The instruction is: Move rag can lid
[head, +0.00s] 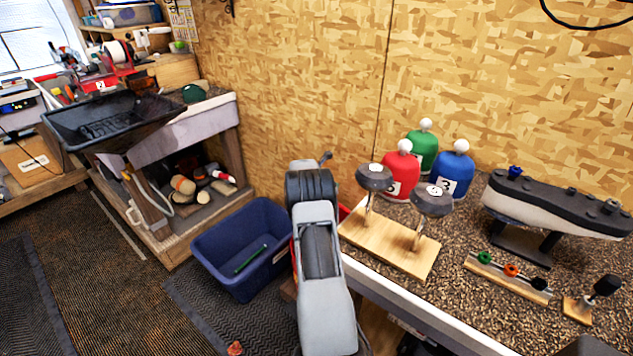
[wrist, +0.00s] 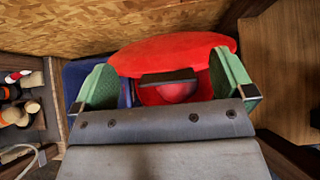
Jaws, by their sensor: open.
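A red rag can with its broad red lid (wrist: 190,48) shows just ahead of my gripper in the wrist view. A dark bar (wrist: 165,77) lies across the red below the lid's edge, and a rounded red part shows under it. My gripper (wrist: 166,82) is open, with one green finger on each side of the red part. I cannot tell whether either finger touches it. In the head view my arm hides the gripper and most of the can; only a small bit of red (head: 343,212) shows beside the arm.
A blue bin (head: 240,245) with a green grip inside stands left of my arm. To the right, a speckled bench (head: 455,250) carries a wooden stand (head: 395,245) with club heads, several coloured bottles and a black-topped holder (head: 555,205). A wooden sink stand (head: 160,215) is farther left.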

